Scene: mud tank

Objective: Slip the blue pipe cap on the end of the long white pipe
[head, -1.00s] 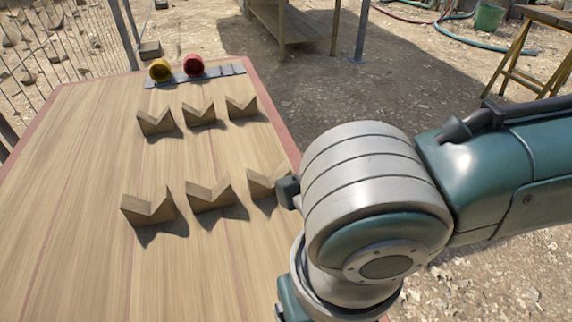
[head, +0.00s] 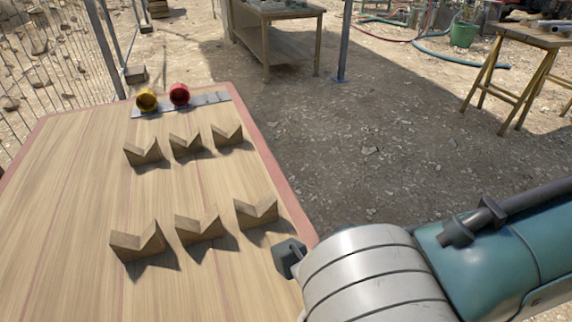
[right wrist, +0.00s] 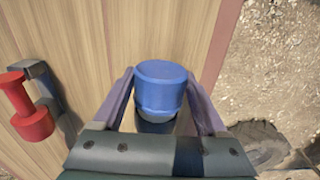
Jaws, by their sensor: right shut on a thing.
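The blue pipe cap (right wrist: 160,85) is between the two fingers of my right gripper (right wrist: 160,78) in the right wrist view. The gripper is shut on it, above the wooden table. In the head view my right arm comes in from the lower right; its gripper and the blue cap are out of the picture. The long white pipe does not show clearly in either view. My left gripper is not in view.
A red cap (head: 179,94) and a yellow cap (head: 146,99) stand on a grey strip (head: 207,99) at the far end of the table (head: 60,200). Two rows of wooden V-blocks (head: 199,226) stand nearer. A trestle (head: 530,42) stands at right; gravel lies between.

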